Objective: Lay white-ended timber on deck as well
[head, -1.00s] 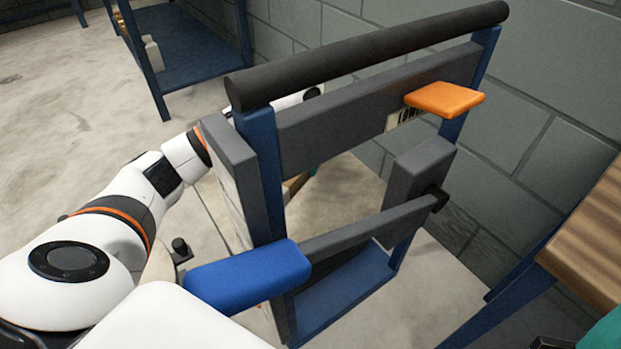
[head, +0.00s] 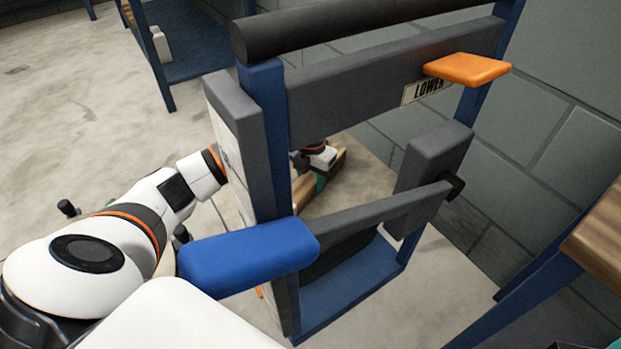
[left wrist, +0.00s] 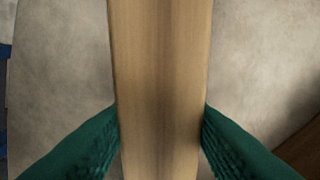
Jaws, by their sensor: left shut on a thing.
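My left gripper (head: 321,181) is beyond the blue and grey lifting frame (head: 264,150), partly hidden by its posts and bars. It is shut on a timber (head: 309,201), held above the concrete floor. In the left wrist view the timber (left wrist: 160,80) runs top to bottom between the green fingers (left wrist: 158,140), which press on both sides. Its ends are out of that view, so I cannot see a white end. No deck surface can be clearly made out. My right gripper is not recognisable in view.
The frame carries a black top bar (head: 370,20), an orange pad (head: 468,68), a "LOWER" label (head: 427,90) and a blue pad (head: 248,256). A wood-topped table (head: 600,245) stands right. A blue rack (head: 185,65) is at back left. Open floor (head: 60,120) lies left.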

